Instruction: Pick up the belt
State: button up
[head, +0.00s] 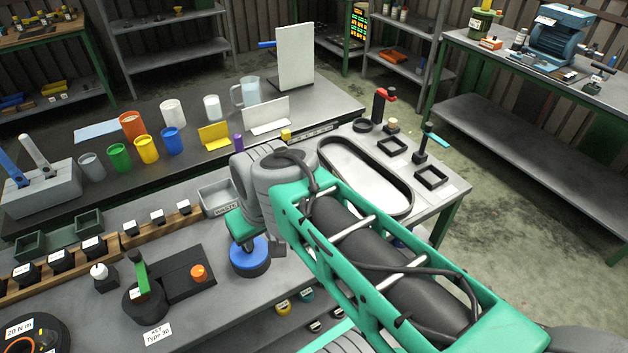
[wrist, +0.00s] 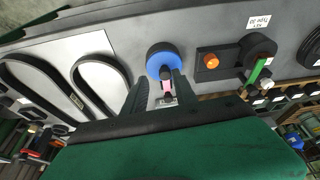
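My arm hides this belt in the head view. A larger black oval loop (wrist: 45,67) lies to its left; in the head view the oval (head: 323,153) is beyond my arm, at the bench's right end. My gripper (wrist: 160,92) is over the bench with its two dark fingers apart. A blue disc (wrist: 160,52) with a pinkish post is seen at and beyond the fingertips. I cannot tell whether the fingers touch it. The belt is beside the gripper, outside the fingers.
A dark fixture with an orange knob (head: 199,272) and a green-handled black cylinder (head: 143,305) stand left of the blue disc. A grey waste bin (head: 214,199) is behind it. Small square black trays (head: 431,178) and a red-topped post (head: 379,105) stand at the bench's right end.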

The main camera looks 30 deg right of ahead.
jog(key=w+d+f+b, duration=0.3)
jog(key=w+d, duration=1.1)
jog(key=w, duration=0.2)
jog(key=shift+t, duration=0.3)
jog(key=w+d+f, duration=0.1)
jog(key=d+f, duration=0.1)
jog(key=d, duration=0.3)
jog(key=w+d+f, duration=0.2)
jog(key=d, duration=0.3)
jog(key=w+d+f, duration=0.1)
jog(key=d+f, duration=0.1)
jog(key=d, duration=0.3)
jog(key=shift+w+f+b, duration=0.25)
jog(key=shift+w+b, duration=0.05)
jog(key=shift+b, duration=0.1)
jog(key=x, duration=0.2)
jog(key=p+x, duration=0.1)
jog(key=x, duration=0.3)
jog(key=shift+w+a+p, duration=0.2)
jog(key=shift+w+p, duration=0.1)
jog(key=shift+w, duration=0.05)
jog(key=shift+w+f, duration=0.15)
jog(key=shift+f, duration=0.25)
jog(key=shift+c, duration=0.4)
grip_shut()
